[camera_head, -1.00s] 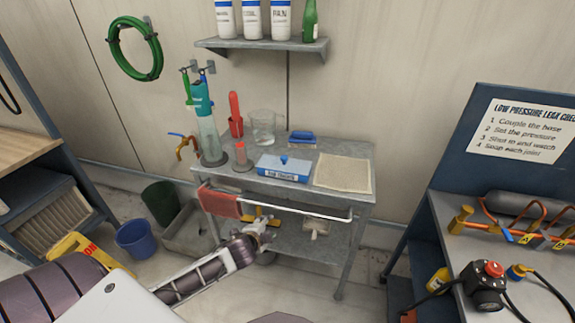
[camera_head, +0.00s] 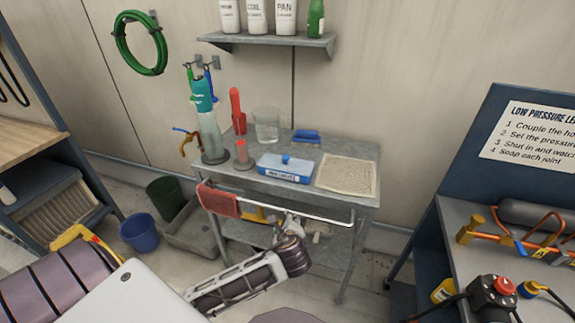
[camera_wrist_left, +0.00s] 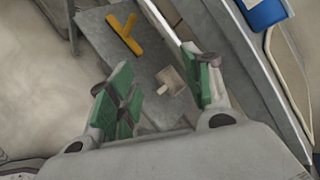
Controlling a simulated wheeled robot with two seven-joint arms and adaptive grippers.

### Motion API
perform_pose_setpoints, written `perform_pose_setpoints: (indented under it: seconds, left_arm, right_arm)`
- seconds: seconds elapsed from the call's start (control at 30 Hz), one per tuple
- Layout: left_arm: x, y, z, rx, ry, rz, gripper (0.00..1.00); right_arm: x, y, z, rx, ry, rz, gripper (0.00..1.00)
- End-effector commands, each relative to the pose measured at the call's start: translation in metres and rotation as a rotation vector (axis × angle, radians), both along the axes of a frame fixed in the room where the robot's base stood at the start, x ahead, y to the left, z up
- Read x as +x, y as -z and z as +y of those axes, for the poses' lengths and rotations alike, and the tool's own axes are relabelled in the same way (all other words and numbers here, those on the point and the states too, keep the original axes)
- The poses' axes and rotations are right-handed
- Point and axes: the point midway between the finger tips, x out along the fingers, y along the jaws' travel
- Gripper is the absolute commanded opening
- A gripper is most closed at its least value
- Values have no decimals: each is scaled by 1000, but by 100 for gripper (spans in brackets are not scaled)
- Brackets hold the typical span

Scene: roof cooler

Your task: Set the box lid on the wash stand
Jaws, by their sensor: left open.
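The wash stand (camera_head: 335,150) is a grey metal table with a lower shelf. On its top, near the front, a blue box with a white label (camera_head: 282,177) stands closed under a lighter blue box lid (camera_head: 288,163) with a small round knob. My left gripper (camera_head: 293,222) is in front of the stand, below its top and near the white front rail, apart from the lid. In the left wrist view my left gripper (camera_wrist_left: 160,85) is open and empty, its green-padded fingers above the lower shelf. A blue piece of the box (camera_wrist_left: 265,12) shows at the top right there. My right gripper is not in view.
A beige mat (camera_head: 346,175), a blue brush-like item (camera_head: 306,136), a beaker (camera_head: 266,125) and a tall cylinder (camera_head: 212,140) stand on top. A red cloth (camera_head: 219,201) hangs on the front rail (camera_head: 300,212). The lower shelf holds a yellow squeegee (camera_wrist_left: 124,34).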

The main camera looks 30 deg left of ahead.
Motion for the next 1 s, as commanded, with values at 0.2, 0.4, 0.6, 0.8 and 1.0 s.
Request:
perform_pose_setpoints:
  seconds: [0.2, 0.4, 0.6, 0.8, 1.0]
  left_arm:
    - [16, -18, 9, 169, 79, -1, 50]
    - [32, -42, 17, 378, 159, 9, 50]
    - [51, -75, 26, 670, 240, 32, 50]
    - [65, -106, 32, 935, 285, 64, 50]
    - [70, -119, 34, 1056, 298, 86, 50]
  right_arm:
    - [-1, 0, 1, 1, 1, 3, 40]
    - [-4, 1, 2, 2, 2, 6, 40]
    - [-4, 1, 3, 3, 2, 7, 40]
    - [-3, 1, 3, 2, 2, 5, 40]
    - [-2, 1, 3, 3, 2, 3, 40]
